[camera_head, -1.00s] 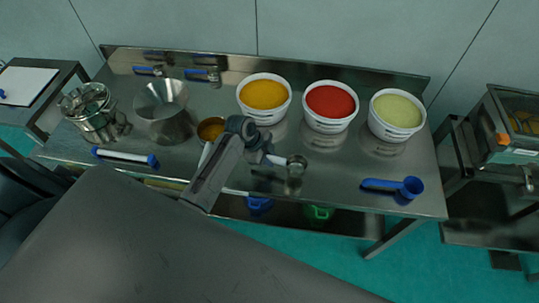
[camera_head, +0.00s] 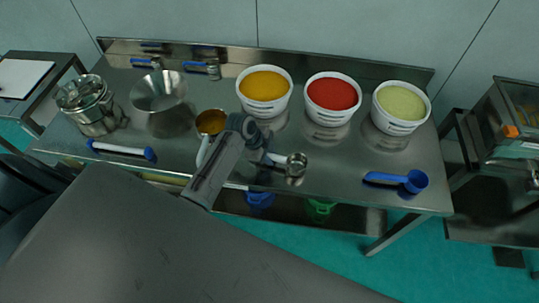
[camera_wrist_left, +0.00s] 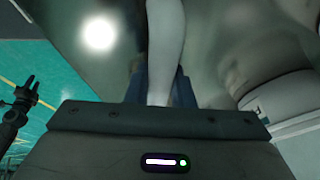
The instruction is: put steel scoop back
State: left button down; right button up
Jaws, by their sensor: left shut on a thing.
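My left gripper (camera_head: 265,157) is shut on the handle of the steel scoop (camera_head: 296,164), whose small round cup points right over the table's front part. In the left wrist view, the pale handle (camera_wrist_left: 164,45) runs up from between the blue fingertips of my left gripper (camera_wrist_left: 158,86). The scoop's cup is not clear there. I cannot tell whether the scoop touches the table or hangs just above it. A dark forked shape at the left of the wrist view seems to be my right gripper (camera_wrist_left: 20,105); its jaws are unclear.
Three white tubs hold orange (camera_head: 264,88), red (camera_head: 332,97) and pale yellow (camera_head: 400,108) material. Left are a metal bowl (camera_head: 160,95), a lidded steel pot (camera_head: 92,104), a blue-ended white rod (camera_head: 122,149) and a scoop of orange material (camera_head: 210,122). A blue scoop (camera_head: 398,180) lies right.

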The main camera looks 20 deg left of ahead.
pick_arm(q)
jog(key=shift+f, duration=0.15)
jog(key=c, duration=1.2)
grip_release()
jog(key=o, duration=0.5)
jog(key=shift+r+p, duration=2.25)
jog(key=shift+r, duration=0.15)
jog(key=shift+r+p, duration=0.3)
jog(key=shift+r, duration=0.85)
